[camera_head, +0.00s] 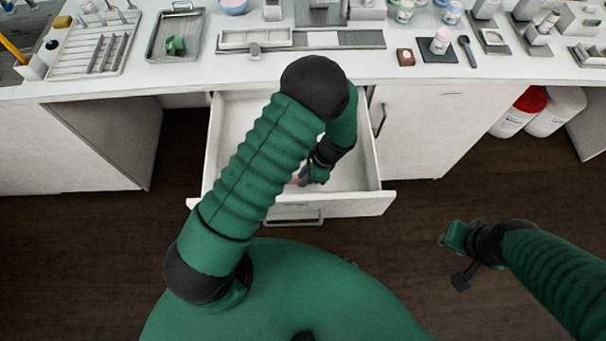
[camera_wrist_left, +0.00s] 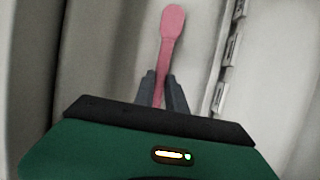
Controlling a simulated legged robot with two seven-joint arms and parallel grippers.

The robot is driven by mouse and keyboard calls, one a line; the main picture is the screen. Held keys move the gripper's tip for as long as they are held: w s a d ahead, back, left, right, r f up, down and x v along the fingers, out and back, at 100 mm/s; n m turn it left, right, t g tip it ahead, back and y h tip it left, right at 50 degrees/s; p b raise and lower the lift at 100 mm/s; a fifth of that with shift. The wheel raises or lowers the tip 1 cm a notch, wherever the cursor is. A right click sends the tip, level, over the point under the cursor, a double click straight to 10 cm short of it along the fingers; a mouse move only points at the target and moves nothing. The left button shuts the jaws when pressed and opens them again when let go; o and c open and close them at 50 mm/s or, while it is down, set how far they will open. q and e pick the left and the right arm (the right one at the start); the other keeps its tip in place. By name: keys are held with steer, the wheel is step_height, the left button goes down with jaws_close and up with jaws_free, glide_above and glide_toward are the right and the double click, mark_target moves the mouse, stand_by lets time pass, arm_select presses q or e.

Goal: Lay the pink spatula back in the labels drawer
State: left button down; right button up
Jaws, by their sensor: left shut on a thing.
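The pink spatula (camera_wrist_left: 171,40) shows in the left wrist view, with its rounded head pointing up the picture and its handle between my left fingers. My left gripper (camera_wrist_left: 161,92) is shut on that handle. In the head view my left gripper (camera_head: 310,177) is inside the open drawer (camera_head: 350,207), and only a small bit of the spatula (camera_head: 294,181) shows beside it. My own arm covers much of the drawer. I cannot tell whether the spatula touches the drawer floor. My right gripper (camera_head: 458,262) hangs over the dark floor at the right, its fingers too unclear to judge.
The white worktop (camera_head: 370,72) above the drawer holds a grey tray (camera_head: 176,36), a rack (camera_head: 95,50), a small brown block (camera_head: 405,57) and several jars. Red and white containers (camera_head: 520,113) stand under the worktop at the right. Open floor lies in front.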

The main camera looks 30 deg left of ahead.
arm_select(q)
steer(key=shift+d, duration=0.2)
steer(key=shift+a+f, duration=0.55)
steer(key=shift+a, duration=0.1)
steer(key=shift+d, duration=0.1)
steer(key=c, duration=1.7)
jaws_free()
steer(key=o, duration=0.4)
